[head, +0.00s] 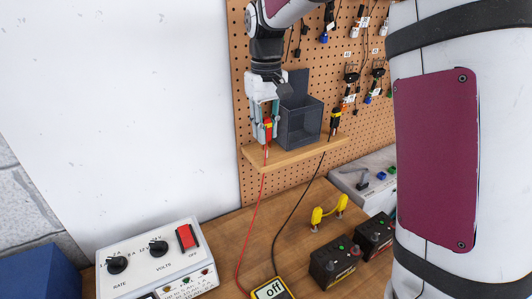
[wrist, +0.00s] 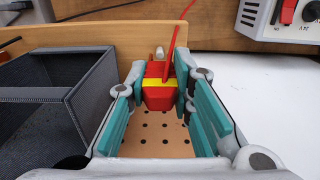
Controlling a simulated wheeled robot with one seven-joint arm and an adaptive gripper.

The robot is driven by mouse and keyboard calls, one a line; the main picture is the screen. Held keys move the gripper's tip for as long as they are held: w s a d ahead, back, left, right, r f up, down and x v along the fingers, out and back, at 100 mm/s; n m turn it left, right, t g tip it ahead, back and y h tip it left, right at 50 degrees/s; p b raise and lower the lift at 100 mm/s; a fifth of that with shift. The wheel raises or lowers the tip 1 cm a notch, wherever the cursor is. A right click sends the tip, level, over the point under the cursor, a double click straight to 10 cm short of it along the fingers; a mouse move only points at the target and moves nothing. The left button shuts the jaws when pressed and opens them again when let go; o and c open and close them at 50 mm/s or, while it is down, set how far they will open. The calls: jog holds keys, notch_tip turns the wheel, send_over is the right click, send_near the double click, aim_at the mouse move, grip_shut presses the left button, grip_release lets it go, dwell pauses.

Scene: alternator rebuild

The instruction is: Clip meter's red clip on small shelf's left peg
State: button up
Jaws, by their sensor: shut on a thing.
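My gripper (head: 263,116) is shut on the red clip (head: 267,131), at the left end of the small shelf (head: 252,154). In the wrist view the red clip (wrist: 158,88) with its yellow band sits between the teal fingers of my gripper (wrist: 161,95). A pale peg tip (wrist: 159,52) shows just beyond the clip, by the shelf edge (wrist: 110,42); I cannot tell whether the clip touches it. The meter (head: 271,290) reads "off" on the bench. Its red lead runs up to the clip. A black clip (head: 335,121) stands at the shelf's right end.
A dark open bin (head: 301,128) stands on the shelf, close beside my gripper; it also fills the left of the wrist view (wrist: 60,105). Pegboard (head: 243,105) stands behind.

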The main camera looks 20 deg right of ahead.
jog(key=shift+f, duration=0.95)
jog(key=o, duration=0.9)
jog(key=shift+r+p, duration=1.05)
jog(key=shift+r, duration=3.2)
